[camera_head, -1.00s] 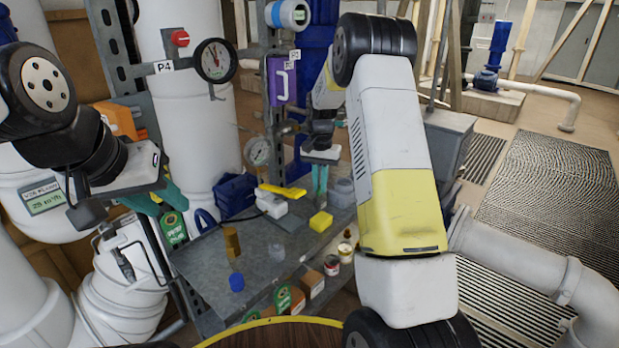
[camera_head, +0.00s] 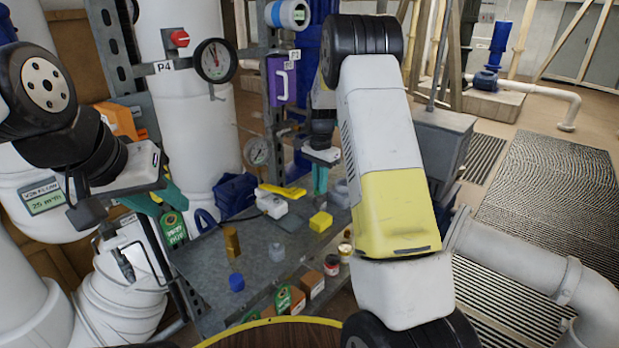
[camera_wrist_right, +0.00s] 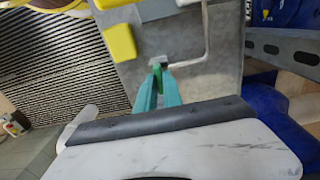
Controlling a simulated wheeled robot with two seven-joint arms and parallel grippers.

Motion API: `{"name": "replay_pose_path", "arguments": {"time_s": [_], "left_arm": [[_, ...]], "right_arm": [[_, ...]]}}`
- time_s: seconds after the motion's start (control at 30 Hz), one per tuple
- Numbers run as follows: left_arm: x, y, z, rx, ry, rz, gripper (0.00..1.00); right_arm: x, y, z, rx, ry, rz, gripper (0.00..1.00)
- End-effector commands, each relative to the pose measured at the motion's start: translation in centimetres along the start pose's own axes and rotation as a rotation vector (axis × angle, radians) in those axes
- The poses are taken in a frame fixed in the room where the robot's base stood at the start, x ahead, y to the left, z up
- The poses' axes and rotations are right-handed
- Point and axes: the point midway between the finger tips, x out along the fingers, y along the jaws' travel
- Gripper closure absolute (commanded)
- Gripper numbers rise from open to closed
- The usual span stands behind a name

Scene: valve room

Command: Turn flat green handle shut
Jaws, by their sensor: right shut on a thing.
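A small pale grey part (camera_wrist_right: 157,60) shows just beyond the fingertips. The fingers hide most of the handle, and I cannot tell its angle. In the head view I cannot make the handle out apart from the teal fingers. My left gripper (camera_head: 155,200) is at the left with its teal fingers apart, holding nothing that I can see.
The grey bench (camera_head: 205,270) carries a yellow block (camera_head: 320,221), a brass piece (camera_head: 231,242), a blue cap (camera_head: 236,282) and a yellow-handled item (camera_head: 283,190). A pressure gauge (camera_head: 257,151) and a purple box (camera_head: 282,80) are mounted behind. A large white pipe (camera_head: 197,110) stands near my left arm.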

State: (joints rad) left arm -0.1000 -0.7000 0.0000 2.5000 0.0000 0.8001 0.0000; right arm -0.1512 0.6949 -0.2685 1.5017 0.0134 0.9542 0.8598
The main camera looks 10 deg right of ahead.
Motion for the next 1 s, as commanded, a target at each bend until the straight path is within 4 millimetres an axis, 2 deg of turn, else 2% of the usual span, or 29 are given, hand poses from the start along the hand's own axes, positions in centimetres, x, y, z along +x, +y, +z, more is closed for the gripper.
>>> {"name": "replay_pose_path", "arguments": {"time_s": [0.23, 0.27, 0.37, 0.73, 1.0], "left_arm": [[0.0, 0.0, 0.0, 0.0, 0.0, 0.0, 0.64], [0.0, 0.0, 0.0, 0.0, 0.0, 0.0, 0.64], [0.0, 0.0, 0.0, 0.0, 0.0, 0.0, 0.64], [0.0, 0.0, 0.0, 0.0, 0.0, 0.0, 0.64], [0.0, 0.0, 0.0, 0.0, 0.0, 0.0, 0.64]], "right_arm": [[-0.1, -0.1, -0.1, 0.002, 0.002, -0.003, 1.0], [-0.1, -0.1, -0.1, 0.002, 0.002, -0.003, 0.87], [-0.1, -0.1, -0.1, 0.001, 0.002, -0.002, 0.68], [-0.4, -0.1, 0.0, 0.0, 0.001, -0.002, 0.67], [-4.6, -0.1, -0.1, -0.001, 0.004, -0.004, 0.67]]}}
